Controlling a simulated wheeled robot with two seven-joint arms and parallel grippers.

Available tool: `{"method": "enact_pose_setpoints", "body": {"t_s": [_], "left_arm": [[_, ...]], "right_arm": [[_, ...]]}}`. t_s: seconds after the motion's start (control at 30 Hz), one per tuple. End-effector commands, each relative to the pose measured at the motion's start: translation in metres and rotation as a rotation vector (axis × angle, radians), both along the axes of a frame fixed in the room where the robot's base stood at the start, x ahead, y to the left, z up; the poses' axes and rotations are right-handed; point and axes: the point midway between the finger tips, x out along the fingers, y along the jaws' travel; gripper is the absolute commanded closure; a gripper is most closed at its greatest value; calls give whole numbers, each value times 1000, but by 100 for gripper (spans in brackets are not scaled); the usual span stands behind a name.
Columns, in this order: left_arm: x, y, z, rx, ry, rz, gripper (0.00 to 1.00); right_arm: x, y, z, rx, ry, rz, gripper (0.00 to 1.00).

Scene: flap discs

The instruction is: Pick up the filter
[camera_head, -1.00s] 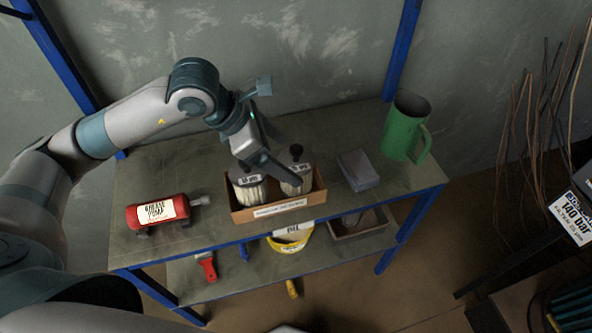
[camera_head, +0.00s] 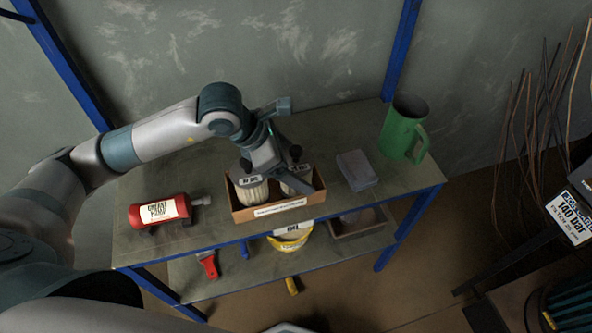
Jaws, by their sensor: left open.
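Two white pleated filters with dark tops stand upright in an open cardboard box on the top shelf. The left filter (camera_head: 252,193) shows most of its front; the right filter (camera_head: 301,182) is partly hidden by my gripper. The box (camera_head: 270,211) has a white label on its front. My left gripper (camera_head: 284,166) is open, its fingers slanting down at the right filter's top. I cannot tell whether the fingers touch it. My right gripper is not in view.
A grey block (camera_head: 357,170) and a green jug (camera_head: 402,131) stand to the right. A yellow bucket (camera_head: 290,242) is on the lower shelf. Blue posts (camera_head: 402,50) frame the shelf.

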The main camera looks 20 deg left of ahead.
Motion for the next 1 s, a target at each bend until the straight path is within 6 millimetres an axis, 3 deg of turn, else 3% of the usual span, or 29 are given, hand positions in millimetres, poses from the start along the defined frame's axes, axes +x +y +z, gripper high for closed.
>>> {"method": "enact_pose_setpoints", "body": {"t_s": [0.4, 0.47, 0.63, 1.0], "left_arm": [[0, 0, 0, 0, 0, 0, 17], [0, 0, 0, 0, 0, 0, 27], [0, 0, 0, 0, 0, 0, 67], [1, 0, 3, -1, -2, 0, 67]], "right_arm": [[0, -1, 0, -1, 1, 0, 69], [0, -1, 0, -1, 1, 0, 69], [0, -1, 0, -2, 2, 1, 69], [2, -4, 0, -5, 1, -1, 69]]}}
